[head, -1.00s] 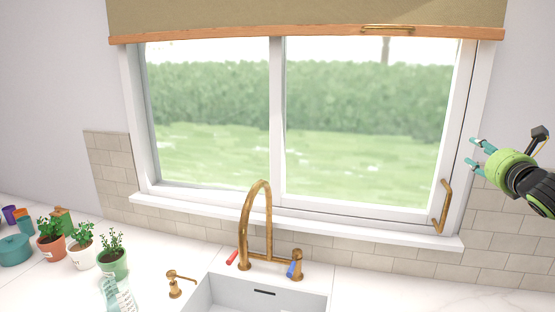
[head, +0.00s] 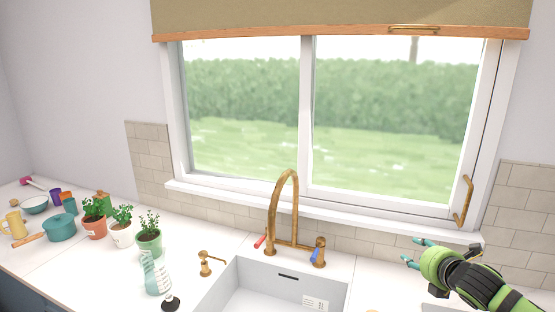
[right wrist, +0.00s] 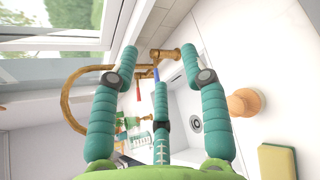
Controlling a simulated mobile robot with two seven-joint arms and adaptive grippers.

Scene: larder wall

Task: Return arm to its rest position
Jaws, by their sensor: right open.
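My right gripper (head: 411,252) is green with teal fingers and comes in from the lower right in the head view. It is open and empty, above the counter to the right of the sink, below the window sill. In the right wrist view its teal fingers (right wrist: 160,62) are spread, with nothing between them. The brass faucet (right wrist: 75,92) and the sink show beyond them. My left gripper is in neither view.
The brass faucet (head: 274,205) and white sink (head: 232,284) stand left of the gripper. A window handle (head: 465,202) is above it. A yellow-green sponge (right wrist: 277,162) lies near the sink. Potted plants (head: 149,240) and a teal pot (head: 60,229) crowd the left counter.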

